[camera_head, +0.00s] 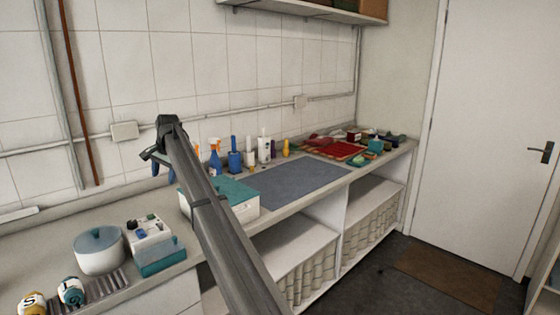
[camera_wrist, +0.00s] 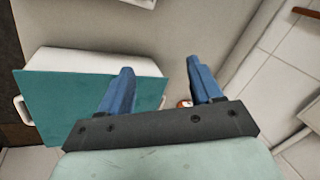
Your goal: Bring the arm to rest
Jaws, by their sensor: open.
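My gripper shows in the wrist view (camera_wrist: 160,68) with its two blue fingers spread apart and nothing between them. In the head view, its blue fingers (camera_head: 160,166) show only partly behind my dark arm, raised near the tiled wall. A white box with a teal lid (camera_head: 238,192) stands on the counter, partly hidden by my arm. The teal lid (camera_wrist: 80,105) also shows in the wrist view, left of and beyond the fingers. I see no contact between the fingers and the box.
On the counter (camera_head: 190,262) are a lidded pot (camera_head: 98,256) and a white-and-teal box (camera_head: 155,250) at left. Bottles, including a blue one (camera_head: 235,160), line the wall. A grey mat (camera_head: 295,182) lies bare. A red tray (camera_head: 338,150) is farther right.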

